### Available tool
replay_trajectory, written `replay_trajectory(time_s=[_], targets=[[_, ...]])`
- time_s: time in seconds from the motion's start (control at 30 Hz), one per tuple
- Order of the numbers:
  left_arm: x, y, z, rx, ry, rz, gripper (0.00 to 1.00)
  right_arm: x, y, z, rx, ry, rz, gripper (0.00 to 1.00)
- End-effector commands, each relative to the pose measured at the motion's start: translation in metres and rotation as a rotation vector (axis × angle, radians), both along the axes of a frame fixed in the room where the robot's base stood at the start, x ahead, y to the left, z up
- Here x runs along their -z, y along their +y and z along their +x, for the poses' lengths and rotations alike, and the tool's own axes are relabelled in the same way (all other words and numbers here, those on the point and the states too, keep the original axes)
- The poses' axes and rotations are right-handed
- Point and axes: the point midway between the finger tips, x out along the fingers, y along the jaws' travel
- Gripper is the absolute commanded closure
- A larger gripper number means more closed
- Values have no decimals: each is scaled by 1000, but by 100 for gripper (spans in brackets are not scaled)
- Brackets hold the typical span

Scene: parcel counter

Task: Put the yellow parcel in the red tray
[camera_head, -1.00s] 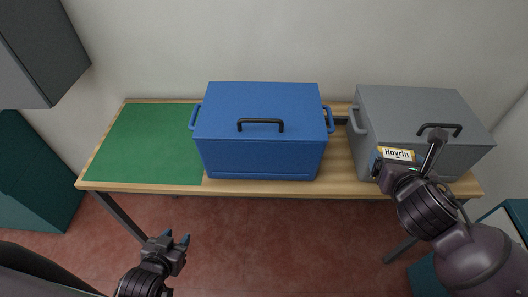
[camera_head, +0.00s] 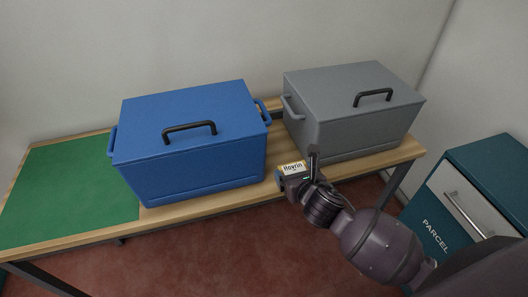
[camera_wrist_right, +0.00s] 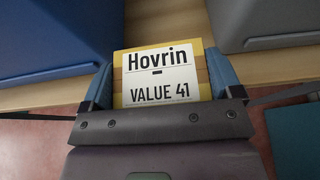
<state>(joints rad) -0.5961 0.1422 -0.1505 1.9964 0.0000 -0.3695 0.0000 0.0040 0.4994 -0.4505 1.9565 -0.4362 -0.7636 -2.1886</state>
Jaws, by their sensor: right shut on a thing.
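The yellow parcel (camera_head: 291,168) is a small block with a white label reading "Hovrin". In the right wrist view the parcel (camera_wrist_right: 204,62) shows yellow edges around the label, which also reads "VALUE 41". My right gripper (camera_head: 295,180) is shut on it, with one blue finger on each side. It holds the parcel by the table's front edge, near the grey box's left front corner. I cannot tell its height over the table. No red tray shows in either view. My left gripper is not in view.
A closed blue box (camera_head: 190,145) and a closed grey box (camera_head: 350,105) stand on the wooden table (camera_head: 230,197). A green mat (camera_head: 70,190) lies bare at the left. A teal cabinet (camera_head: 490,165) with a "PARCEL" front stands at the right.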

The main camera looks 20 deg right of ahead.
Motion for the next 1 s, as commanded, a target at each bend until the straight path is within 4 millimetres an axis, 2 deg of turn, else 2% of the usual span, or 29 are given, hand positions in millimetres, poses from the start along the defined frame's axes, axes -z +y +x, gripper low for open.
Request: replay_trajectory(time_s=[0.03,0.2,0.53,0.77,0.87,1.0], targets=[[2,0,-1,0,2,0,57,0,0,12,1,-2,3,43],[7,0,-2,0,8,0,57,0,-1,49,0,-2,2,43],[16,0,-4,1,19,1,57,1,-3,116,0,1,2,43],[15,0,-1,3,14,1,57,1,-4,134,-1,2,1,43],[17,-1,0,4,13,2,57,8,-4,134,1,4,4,43],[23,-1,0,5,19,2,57,27,-3,133,0,7,7,43]])
